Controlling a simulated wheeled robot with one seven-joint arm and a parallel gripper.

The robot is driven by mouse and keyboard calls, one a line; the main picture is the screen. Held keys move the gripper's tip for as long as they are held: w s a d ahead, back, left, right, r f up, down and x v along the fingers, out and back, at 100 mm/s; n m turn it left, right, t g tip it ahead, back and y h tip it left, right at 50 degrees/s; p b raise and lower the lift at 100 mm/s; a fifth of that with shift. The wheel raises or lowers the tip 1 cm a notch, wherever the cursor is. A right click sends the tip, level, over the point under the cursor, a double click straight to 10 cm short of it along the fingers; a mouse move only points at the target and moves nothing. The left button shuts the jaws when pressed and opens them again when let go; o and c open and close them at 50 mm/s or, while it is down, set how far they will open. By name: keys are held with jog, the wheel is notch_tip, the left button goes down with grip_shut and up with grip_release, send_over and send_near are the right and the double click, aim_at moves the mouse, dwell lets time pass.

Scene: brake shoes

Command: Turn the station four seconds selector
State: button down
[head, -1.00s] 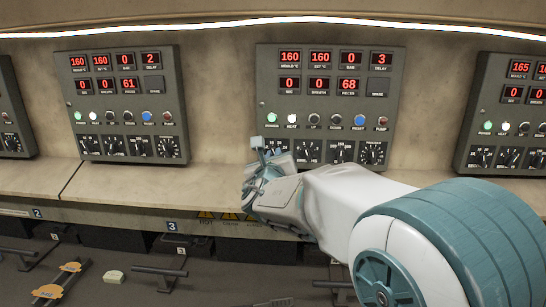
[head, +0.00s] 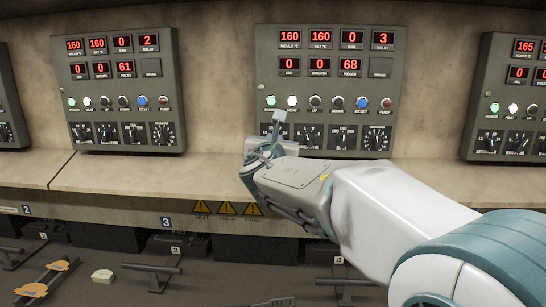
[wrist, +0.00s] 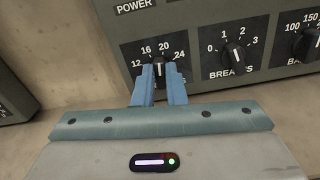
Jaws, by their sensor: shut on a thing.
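The grey control panel (head: 325,95) in the middle of the head view has a row of black selectors along its bottom. My gripper (wrist: 158,88) is at the leftmost selector (wrist: 158,69), its two blue fingers shut around the knob. That selector's scale shows 12, 16, 20 and 24; its name is hidden behind the fingers. The knob's top shows between the fingertips, but its exact setting is hard to read. In the head view my gripper (head: 278,122) covers this selector. I cannot tell the panel's station number for certain.
The breaths selector (wrist: 235,60) sits close to the right of my fingers, with a bar selector (wrist: 306,43) beyond. Similar panels stand to the left (head: 122,92) and right (head: 508,95). A beige ledge (head: 205,172) runs below the panels.

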jog(key=shift+f+m+b, duration=0.15)
jog(key=shift+m+b, duration=0.95)
jog(key=shift+b, duration=0.1)
jog(key=c, duration=1.5)
grip_release()
jog(key=shift+s, duration=0.1)
jog(key=s, duration=0.4)
jog(key=s+b, duration=0.1)
jog(key=s, duration=0.4)
jog(key=s+b, duration=0.1)
jog(key=s, duration=0.3)
jog(key=shift+s+a, duration=0.25)
jog(key=shift+s, duration=0.1)
